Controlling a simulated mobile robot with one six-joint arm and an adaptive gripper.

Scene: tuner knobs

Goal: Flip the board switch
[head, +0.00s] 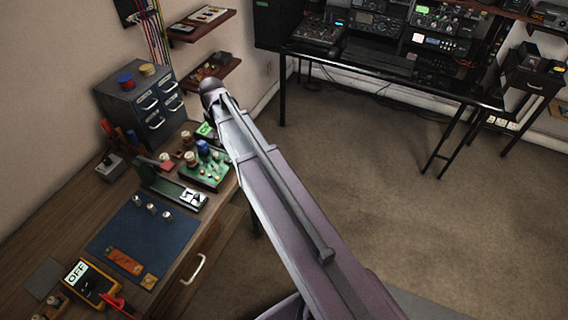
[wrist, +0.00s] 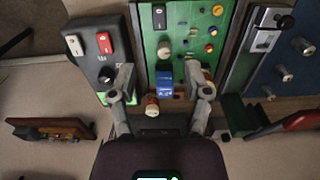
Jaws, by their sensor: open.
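A green board (head: 207,182) lies on the bench in the head view, carrying several knobs and a blue-topped part (head: 203,147). In the wrist view the green board (wrist: 181,62) is upper middle, with a blue part (wrist: 164,86), a white knob (wrist: 164,50) and a tan knob (wrist: 152,106) low on it. Nothing is seen held. I cannot tell if a finger touches anything.
A grey box with red and white rockers (wrist: 104,42) stands left of the board in the wrist view. In the head view, a blue mat (head: 150,238), a yellow device marked OFF (head: 90,283) and a drawer cabinet (head: 145,105) share the bench.

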